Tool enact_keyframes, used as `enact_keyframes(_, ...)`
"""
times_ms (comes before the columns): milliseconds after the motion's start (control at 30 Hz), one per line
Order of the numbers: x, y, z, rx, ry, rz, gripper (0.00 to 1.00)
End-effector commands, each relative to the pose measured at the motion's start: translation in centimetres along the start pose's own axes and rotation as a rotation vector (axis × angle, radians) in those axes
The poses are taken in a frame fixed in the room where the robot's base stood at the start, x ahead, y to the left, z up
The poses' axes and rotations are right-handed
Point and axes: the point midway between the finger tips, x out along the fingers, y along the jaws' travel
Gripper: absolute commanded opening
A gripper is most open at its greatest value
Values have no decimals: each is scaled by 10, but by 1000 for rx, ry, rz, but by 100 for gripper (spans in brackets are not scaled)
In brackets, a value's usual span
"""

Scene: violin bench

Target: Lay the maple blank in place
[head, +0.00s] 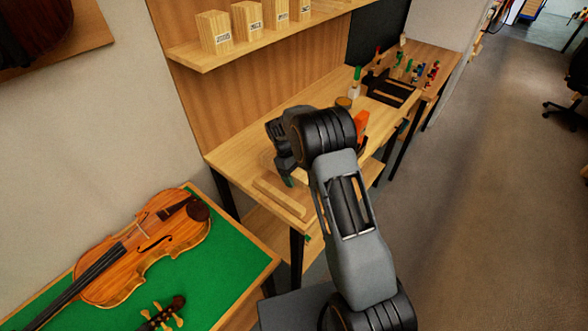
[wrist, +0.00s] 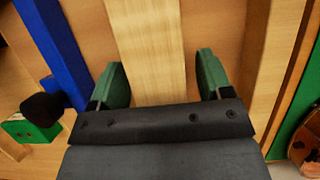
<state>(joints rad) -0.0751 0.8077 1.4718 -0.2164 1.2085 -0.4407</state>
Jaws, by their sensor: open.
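A pale, straight-grained wooden piece (wrist: 150,45), which looks like the maple blank, runs between my fingers in the wrist view. My gripper (wrist: 163,80) is open, with one green fingertip on each side of the piece and a gap visible on both sides. In the head view my gripper (head: 287,176) points down over the near end of the wooden bench (head: 232,162). A wooden strip (head: 280,199) lies by the bench's front edge there; I cannot tell whether it is the same piece. My arm hides part of the bench.
A violin (head: 150,250) lies on a green-topped table (head: 225,265) at the lower left. A shelf (head: 205,62) with several labelled wood blocks hangs above the bench. An orange object (head: 361,121) and a dark tool holder (head: 390,90) stand farther back. A blue bar (wrist: 52,50) is left in the wrist view.

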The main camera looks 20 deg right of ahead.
Motion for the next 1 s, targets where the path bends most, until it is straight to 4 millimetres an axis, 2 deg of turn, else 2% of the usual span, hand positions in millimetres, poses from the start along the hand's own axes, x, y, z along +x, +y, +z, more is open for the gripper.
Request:
enact_keyframes(167, -21, 0, -1, 0, 5, 2, 72)
enact_keyframes(500, -86, 0, -1, 0, 3, 2, 72)
enact_keyframes(767, -116, 0, 1, 1, 3, 1, 72)
enact_keyframes(867, -127, -2, 9, 17, 22, 5, 72)
enact_keyframes(1000, -150, -10, 40, 81, 103, 16, 72)
